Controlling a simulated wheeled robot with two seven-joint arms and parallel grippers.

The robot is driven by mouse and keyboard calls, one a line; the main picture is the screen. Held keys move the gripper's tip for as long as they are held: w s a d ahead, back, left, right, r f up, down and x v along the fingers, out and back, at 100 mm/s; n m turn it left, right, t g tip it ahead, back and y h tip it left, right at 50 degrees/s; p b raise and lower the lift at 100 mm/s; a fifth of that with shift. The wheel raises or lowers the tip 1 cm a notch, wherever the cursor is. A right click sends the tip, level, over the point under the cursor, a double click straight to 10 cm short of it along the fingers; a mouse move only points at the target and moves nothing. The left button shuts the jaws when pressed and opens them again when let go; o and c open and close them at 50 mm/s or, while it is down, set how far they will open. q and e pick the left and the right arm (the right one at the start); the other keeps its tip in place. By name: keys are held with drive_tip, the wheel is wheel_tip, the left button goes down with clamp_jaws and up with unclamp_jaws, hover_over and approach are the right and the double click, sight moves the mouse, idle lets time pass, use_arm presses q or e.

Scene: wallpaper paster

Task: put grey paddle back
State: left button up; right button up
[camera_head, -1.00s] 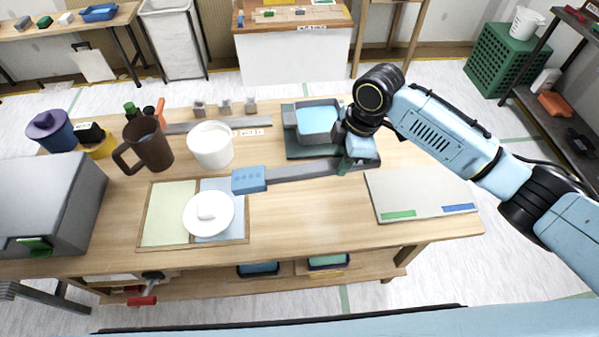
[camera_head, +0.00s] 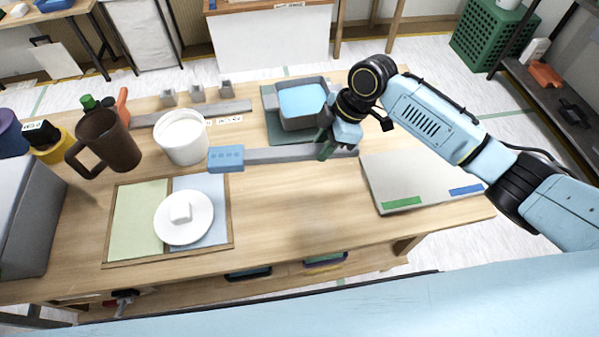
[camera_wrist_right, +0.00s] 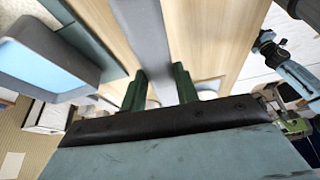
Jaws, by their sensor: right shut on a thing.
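The grey paddle, a long flat grey bar (camera_head: 285,153) with a blue dotted block (camera_head: 226,158) at its left end, lies crosswise above the middle of the workbench. It appears raised off the wood. My right gripper (camera_head: 325,150) is shut on the bar near its right end. In the right wrist view the grey bar (camera_wrist_right: 150,35) runs between the two dark green fingers (camera_wrist_right: 160,88). The bar's blue end is outside that view. My left gripper is not in view.
Behind the bar are a white bucket (camera_head: 182,140) and a grey tray with blue inside (camera_head: 300,105) on a green mat. A white plate (camera_head: 168,228) sits on a framed board in front. A brown mug (camera_head: 108,145) stands left, a pale board (camera_head: 420,175) right.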

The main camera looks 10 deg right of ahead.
approach(315, 176)
drive_tip(key=x, duration=0.2)
drive_tip(key=b+x, duration=0.1)
drive_tip(key=x, duration=0.2)
drive_tip(key=shift+a+r, duration=0.1)
drive_tip(key=shift+a, duration=0.2)
drive_tip(key=shift+f, duration=0.35)
drive_tip(key=shift+s+f, duration=0.1)
drive_tip(key=shift+f, duration=0.1)
drive_tip(key=o, duration=0.9)
drive_tip(key=shift+f, duration=0.1)
drive_tip(key=shift+o, duration=1.1)
drive_tip(key=shift+f, duration=0.1)
drive_tip(key=v, duration=0.4)
drive_tip(key=p+v, duration=0.1)
drive_tip(key=v, duration=0.8)
drive_tip(key=shift+w+d+r, duration=0.2)
drive_tip(key=shift+w+d, duration=0.1)
drive_tip(key=shift+w, duration=0.1)
